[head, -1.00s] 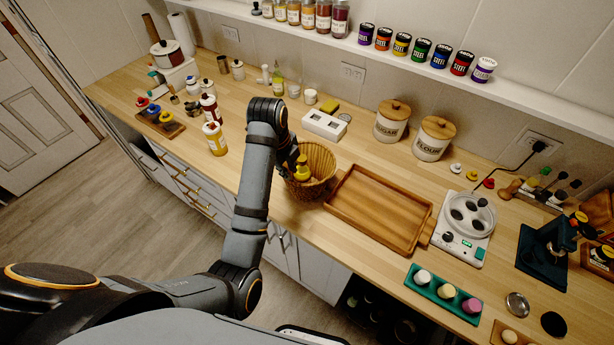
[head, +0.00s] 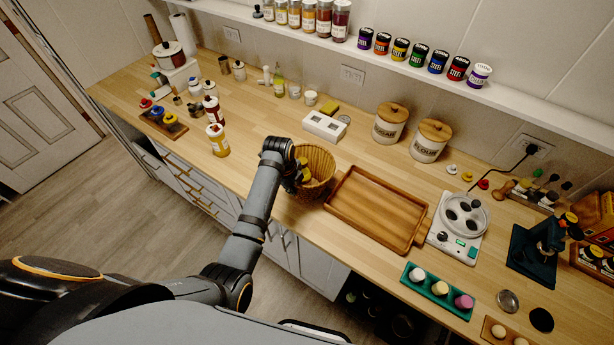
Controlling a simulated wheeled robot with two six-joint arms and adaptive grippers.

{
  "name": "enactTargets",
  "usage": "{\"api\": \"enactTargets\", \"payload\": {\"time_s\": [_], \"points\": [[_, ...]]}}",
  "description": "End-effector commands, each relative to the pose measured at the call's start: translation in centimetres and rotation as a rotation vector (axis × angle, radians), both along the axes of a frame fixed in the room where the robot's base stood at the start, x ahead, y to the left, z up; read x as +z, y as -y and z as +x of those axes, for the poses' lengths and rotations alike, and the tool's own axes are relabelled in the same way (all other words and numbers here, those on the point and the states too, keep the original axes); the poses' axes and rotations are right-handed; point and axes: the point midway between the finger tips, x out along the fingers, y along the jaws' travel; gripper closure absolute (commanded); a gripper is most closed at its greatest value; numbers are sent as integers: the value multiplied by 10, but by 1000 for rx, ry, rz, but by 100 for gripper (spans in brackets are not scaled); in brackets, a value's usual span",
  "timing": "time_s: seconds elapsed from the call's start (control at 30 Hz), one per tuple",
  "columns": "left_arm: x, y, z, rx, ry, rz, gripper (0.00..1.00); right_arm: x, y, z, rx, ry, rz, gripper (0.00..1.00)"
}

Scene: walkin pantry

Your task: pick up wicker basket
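The wicker basket (head: 322,164) stands on the wooden counter, left of the wooden tray. It is round, tan and open at the top. My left arm reaches in from the lower left, and my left gripper (head: 301,176) is at the basket's left side, by its rim. The wrist hides the gripper's fingers and the basket's left part, so I cannot tell whether the fingers are open or touching the wicker. A small yellow part shows beside the gripper. My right gripper is out of view.
The wooden tray (head: 377,209) lies close to the basket's right. A white block with square openings (head: 324,126) stands behind the basket. Mustard (head: 217,140) and ketchup (head: 213,109) bottles stand to the left. Counter between bottles and basket is clear.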

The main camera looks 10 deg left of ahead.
Motion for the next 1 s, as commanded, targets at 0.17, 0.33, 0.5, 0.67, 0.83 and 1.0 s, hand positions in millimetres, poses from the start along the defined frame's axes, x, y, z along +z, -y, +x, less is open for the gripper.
{"api": "enactTargets", "payload": {"time_s": [0.17,0.33,0.5,0.67,0.83,1.0], "points": [[0,0,0,0,1,0,88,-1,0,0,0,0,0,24],[0,0,0,0,1,0,100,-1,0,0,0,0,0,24],[1,0,1,0,3,0,100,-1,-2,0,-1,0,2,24],[1,0,1,0,3,0,100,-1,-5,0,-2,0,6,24],[5,0,1,0,4,-1,100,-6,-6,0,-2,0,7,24],[20,0,2,0,8,-1,100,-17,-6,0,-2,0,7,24]]}}
